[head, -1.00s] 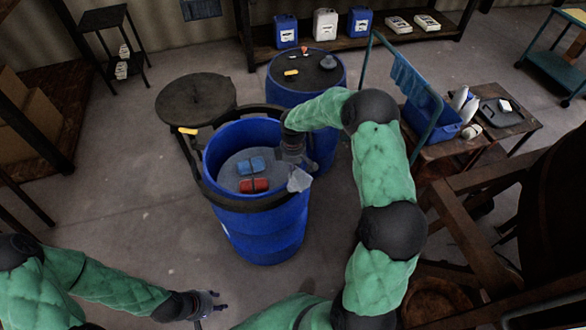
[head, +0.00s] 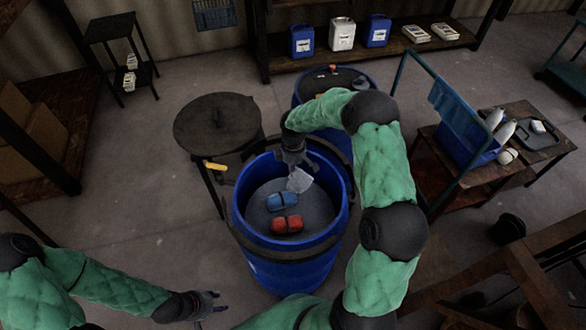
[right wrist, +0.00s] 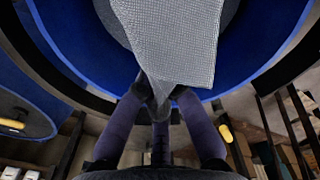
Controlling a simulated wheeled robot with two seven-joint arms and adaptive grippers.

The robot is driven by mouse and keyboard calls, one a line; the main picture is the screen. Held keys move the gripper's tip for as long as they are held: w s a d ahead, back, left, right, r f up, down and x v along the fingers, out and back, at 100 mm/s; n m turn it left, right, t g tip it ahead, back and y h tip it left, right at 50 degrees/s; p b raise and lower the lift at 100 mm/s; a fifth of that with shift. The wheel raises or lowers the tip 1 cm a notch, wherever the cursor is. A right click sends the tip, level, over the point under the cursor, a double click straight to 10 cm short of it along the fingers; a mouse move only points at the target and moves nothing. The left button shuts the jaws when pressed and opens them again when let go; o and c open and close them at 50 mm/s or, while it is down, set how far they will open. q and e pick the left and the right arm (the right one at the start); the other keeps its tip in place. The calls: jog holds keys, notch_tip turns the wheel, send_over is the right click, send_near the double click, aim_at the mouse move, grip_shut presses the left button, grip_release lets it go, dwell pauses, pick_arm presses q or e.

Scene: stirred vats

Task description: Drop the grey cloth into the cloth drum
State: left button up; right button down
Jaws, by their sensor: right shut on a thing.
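The grey cloth (head: 299,180) hangs from my right gripper (head: 295,160), over the open mouth of the blue cloth drum (head: 292,262). In the right wrist view the right gripper (right wrist: 160,98) is shut on a corner of the cloth (right wrist: 172,42), which spreads out over the drum's inside. Inside the drum lie a blue bundle (head: 281,201) and a red bundle (head: 287,225) on a grey surface. My left gripper (head: 212,304) is at the bottom left, away from the drum, and looks open and empty.
A round dark stand (head: 217,122) with a yellow-handled thing (head: 214,166) stands left of the drum. Another blue drum (head: 350,140) with a dark lid is behind. A cart (head: 455,185) with a blue bin is at the right. The floor at the left is clear.

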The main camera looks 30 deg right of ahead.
notch_tip(320, 180, down, 6)
jog(key=b, duration=0.3)
jog(key=shift+s+r, duration=0.1)
jog(key=shift+c, duration=0.6)
grip_release()
dwell(0.3)
jog(key=shift+r, duration=0.1)
notch_tip(320, 180, up, 5)
jog(key=p, duration=0.3)
jog(key=shift+r, duration=0.2)
